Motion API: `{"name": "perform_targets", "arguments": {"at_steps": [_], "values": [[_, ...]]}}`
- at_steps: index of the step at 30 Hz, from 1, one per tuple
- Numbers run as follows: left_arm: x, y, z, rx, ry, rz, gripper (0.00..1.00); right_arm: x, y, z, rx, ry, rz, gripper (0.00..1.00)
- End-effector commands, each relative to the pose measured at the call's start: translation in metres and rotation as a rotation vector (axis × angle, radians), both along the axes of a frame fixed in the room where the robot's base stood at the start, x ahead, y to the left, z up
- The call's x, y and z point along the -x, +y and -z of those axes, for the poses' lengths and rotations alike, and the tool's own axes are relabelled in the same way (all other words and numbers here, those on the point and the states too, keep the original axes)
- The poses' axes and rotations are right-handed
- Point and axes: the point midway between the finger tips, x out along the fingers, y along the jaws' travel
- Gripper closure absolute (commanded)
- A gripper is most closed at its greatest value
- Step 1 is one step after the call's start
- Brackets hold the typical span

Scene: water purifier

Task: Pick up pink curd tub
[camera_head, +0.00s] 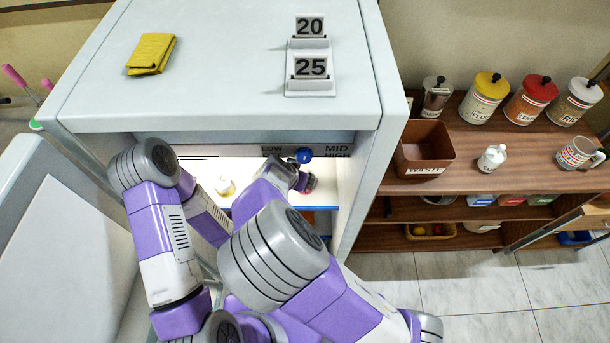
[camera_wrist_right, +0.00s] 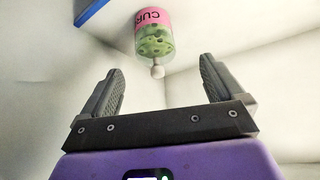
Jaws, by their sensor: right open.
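The pink curd tub (camera_wrist_right: 153,33) shows at the top centre of the right wrist view. It has a pink band with dark lettering, a green speckled body and a pale round knob facing my gripper. My right gripper (camera_wrist_right: 162,75) is open and empty, with the tub just beyond its fingertips and apart from them. In the head view, a small pink patch (camera_head: 309,184) beside my right wrist may be the tub, mostly hidden. My left arm bends at the fridge opening, and its gripper is hidden.
The fridge (camera_head: 215,70) is open, its door (camera_head: 70,230) at the left. A small pale yellow item (camera_head: 225,187) stands inside. A blue knob (camera_head: 304,155) is on the control strip above. The fridge's side walls bound the space. A wooden shelf (camera_head: 480,180) stands at the right.

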Motion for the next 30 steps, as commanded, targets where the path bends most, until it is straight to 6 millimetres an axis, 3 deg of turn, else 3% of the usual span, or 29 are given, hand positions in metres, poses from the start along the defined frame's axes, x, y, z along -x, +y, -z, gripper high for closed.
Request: {"name": "perform_targets", "arguments": {"at_steps": [12, 21, 30], "values": [[0.000, 0.000, 0.017, 0.000, 0.000, 0.000, 0.57, -0.027, -0.018, 0.046, -0.002, 0.000, 0.000, 0.05], [0.000, 0.000, 0.016, 0.000, 0.000, 0.000, 0.57, -0.029, -0.019, 0.048, -0.002, -0.001, -0.001, 0.05], [0.000, 0.000, 0.016, 0.000, 0.000, 0.000, 0.57, -0.029, -0.019, 0.048, -0.002, -0.001, -0.001, 0.51]]}}
